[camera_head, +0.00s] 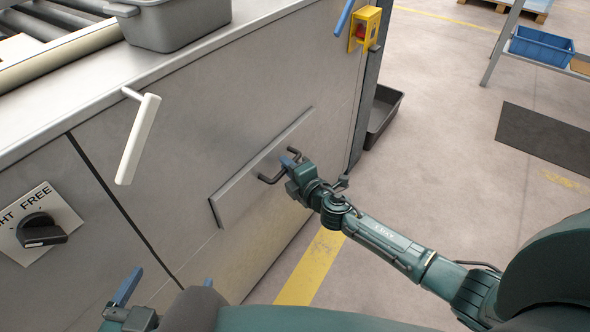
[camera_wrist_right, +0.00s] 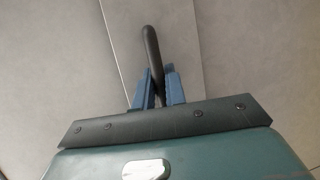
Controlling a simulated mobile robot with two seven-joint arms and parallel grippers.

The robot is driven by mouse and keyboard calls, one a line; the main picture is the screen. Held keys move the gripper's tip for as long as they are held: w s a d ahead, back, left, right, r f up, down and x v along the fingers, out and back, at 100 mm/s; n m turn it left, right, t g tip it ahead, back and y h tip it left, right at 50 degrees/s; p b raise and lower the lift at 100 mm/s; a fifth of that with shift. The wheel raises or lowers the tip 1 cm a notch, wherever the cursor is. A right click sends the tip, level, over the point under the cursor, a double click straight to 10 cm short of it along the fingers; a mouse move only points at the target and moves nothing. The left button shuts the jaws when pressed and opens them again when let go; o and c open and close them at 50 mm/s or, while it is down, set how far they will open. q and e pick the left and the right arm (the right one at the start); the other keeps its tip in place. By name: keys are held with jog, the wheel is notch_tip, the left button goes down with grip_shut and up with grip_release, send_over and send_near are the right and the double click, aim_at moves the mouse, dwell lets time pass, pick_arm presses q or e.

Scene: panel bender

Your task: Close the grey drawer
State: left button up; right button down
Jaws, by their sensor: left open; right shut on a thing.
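The grey drawer (camera_head: 236,192) is a long flat front in the side of the metal machine. Its front stands slightly proud of the panel around it, with a dark edge at its left end. Its dark bar handle (camera_head: 268,179) is at the middle. My right gripper (camera_head: 290,162) is shut on this handle, partly hiding it. In the right wrist view, the handle (camera_wrist_right: 151,45) runs between the blue fingers (camera_wrist_right: 160,88), with the drawer front (camera_wrist_right: 122,45) behind. My left gripper (camera_head: 168,284) is open and empty at the bottom left, in front of the machine.
A white lever (camera_head: 139,138) sticks out from the machine. A rotary switch (camera_head: 40,230) is at the left. A grey bin (camera_head: 176,25) sits on top. A yellow box with a red button (camera_head: 364,30) is at the corner. A dark tray (camera_head: 382,115) lies behind it.

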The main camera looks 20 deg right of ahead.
jog(key=shift+w+a+r, duration=0.1)
jog(key=shift+w+a, duration=0.5)
jog(key=shift+w, duration=0.2)
pick_arm(q)
jog(key=shift+w, duration=0.15)
pick_arm(e)
jog(key=c, duration=1.5)
grip_release()
jog(key=shift+w, duration=0.1)
jog(key=shift+o, duration=0.2)
jog(key=shift+s+r, duration=0.15)
jog(key=shift+s, duration=0.4)
pick_arm(q)
jog(key=shift+s+a+r+n+g+p, duration=0.25)
jog(key=shift+s+r+p, duration=0.2)
jog(key=shift+p, duration=0.6)
pick_arm(e)
jog(key=v, duration=1.2)
jog(key=shift+s+d+f, duration=0.1)
jog(key=shift+d+f, duration=0.05)
jog(key=shift+f, duration=0.05)
